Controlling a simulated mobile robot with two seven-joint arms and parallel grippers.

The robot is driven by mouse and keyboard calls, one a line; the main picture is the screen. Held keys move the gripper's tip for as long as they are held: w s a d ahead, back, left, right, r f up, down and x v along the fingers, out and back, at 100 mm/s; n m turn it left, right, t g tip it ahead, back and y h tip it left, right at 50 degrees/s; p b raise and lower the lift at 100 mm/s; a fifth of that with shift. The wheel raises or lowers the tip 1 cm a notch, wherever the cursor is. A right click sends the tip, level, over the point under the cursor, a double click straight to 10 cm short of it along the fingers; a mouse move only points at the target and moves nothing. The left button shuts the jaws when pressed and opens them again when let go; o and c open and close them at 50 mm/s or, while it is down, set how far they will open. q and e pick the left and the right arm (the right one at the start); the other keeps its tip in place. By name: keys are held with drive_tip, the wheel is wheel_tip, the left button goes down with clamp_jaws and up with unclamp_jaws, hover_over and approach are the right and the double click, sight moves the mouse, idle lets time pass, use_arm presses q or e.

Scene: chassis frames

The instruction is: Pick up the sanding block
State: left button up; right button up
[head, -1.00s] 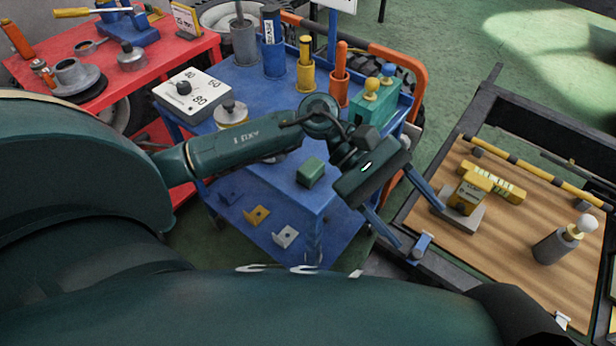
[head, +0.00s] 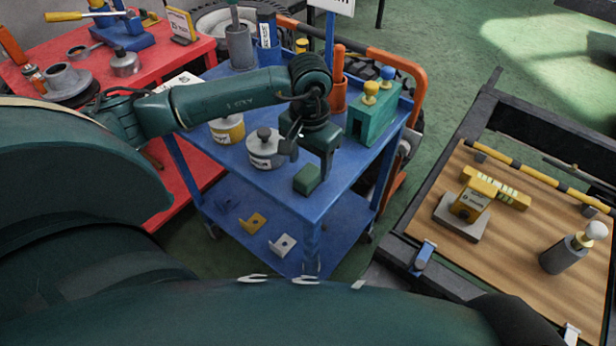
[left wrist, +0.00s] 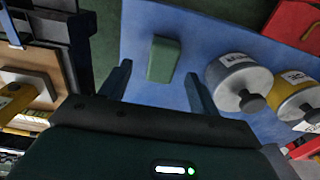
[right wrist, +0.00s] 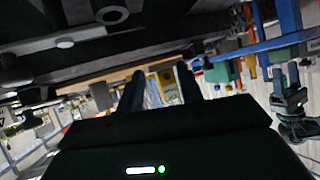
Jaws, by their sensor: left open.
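The sanding block, a small green block (head: 307,178), lies near the front edge of the blue cart's top (head: 353,170). My left gripper (head: 311,158) is over the cart, pointing down just above the block. In the left wrist view the block (left wrist: 163,60) shows between and slightly beyond the two spread fingers (left wrist: 158,76), with nothing held. I cannot tell the exact height gap. My right gripper (right wrist: 160,76) shows only in its own wrist view, with fingers apart and empty, away from the block.
A grey lidded pot (head: 265,148) stands close beside the left gripper, with a yellow pot (head: 227,128) behind it. A teal box with yellow and blue knobs (head: 371,118) stands to the right. A wooden-topped bench (head: 515,240) is farther right.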

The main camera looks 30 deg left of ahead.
sight(308, 173)
use_arm(q)
drive_tip(key=shift+a+f+p, duration=0.2)
drive_tip(key=shift+f+p, duration=0.2)
drive_tip(key=shift+f, duration=2.3)
drive_tip(key=c, duration=1.1)
drive_tip(key=shift+r, duration=0.1)
wheel_tip(308, 173, up, 10)
drive_tip(key=shift+b, duration=0.35)
